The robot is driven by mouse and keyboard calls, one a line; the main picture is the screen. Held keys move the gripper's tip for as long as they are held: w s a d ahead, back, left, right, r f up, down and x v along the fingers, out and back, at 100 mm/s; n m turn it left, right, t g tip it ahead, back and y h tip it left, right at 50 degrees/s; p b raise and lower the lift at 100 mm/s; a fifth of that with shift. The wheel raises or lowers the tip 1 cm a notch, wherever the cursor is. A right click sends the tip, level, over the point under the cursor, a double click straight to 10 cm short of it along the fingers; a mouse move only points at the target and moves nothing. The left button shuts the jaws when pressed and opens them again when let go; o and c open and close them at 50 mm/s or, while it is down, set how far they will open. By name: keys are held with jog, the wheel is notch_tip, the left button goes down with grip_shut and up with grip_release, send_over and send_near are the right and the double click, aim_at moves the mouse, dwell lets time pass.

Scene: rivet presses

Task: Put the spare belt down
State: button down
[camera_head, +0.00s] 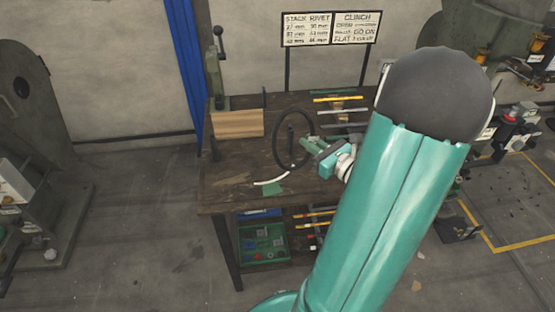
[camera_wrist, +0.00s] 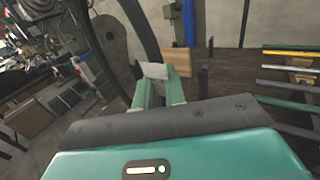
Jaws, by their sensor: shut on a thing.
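The spare belt (camera_head: 277,135) is a thin dark ring. It hangs upright over the workbench (camera_head: 225,180) in the head view and also shows as a dark curved band in the wrist view (camera_wrist: 139,28). My gripper (camera_head: 308,143) is shut on the belt's right side. Its green fingers (camera_wrist: 160,92) show in the wrist view. A short dark post (camera_head: 290,131) shows through the ring; I cannot tell whether the belt is around it or in front of it.
A wooden block (camera_head: 238,123) lies at the bench's back left, beside a lever press (camera_head: 218,70). Yellow and grey rods (camera_head: 340,99) lie at the back right. A green bin (camera_head: 263,243) is on the lower shelf.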

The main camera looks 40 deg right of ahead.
jog(key=shift+w+a+f, duration=0.1)
jog(key=shift+w+f, duration=1.45)
jog(key=shift+f, duration=0.25)
jog(key=shift+w+a+f, duration=0.15)
jog(key=shift+w+f, duration=1.4)
jog(key=shift+f, duration=0.3)
jog(key=shift+w+a+f, duration=0.1)
jog(key=shift+w+f, duration=1.45)
jog(key=shift+f, duration=0.25)
jog(key=shift+f, duration=0.1)
jog(key=c, duration=1.5)
grip_release()
jog(key=shift+o, duration=0.2)
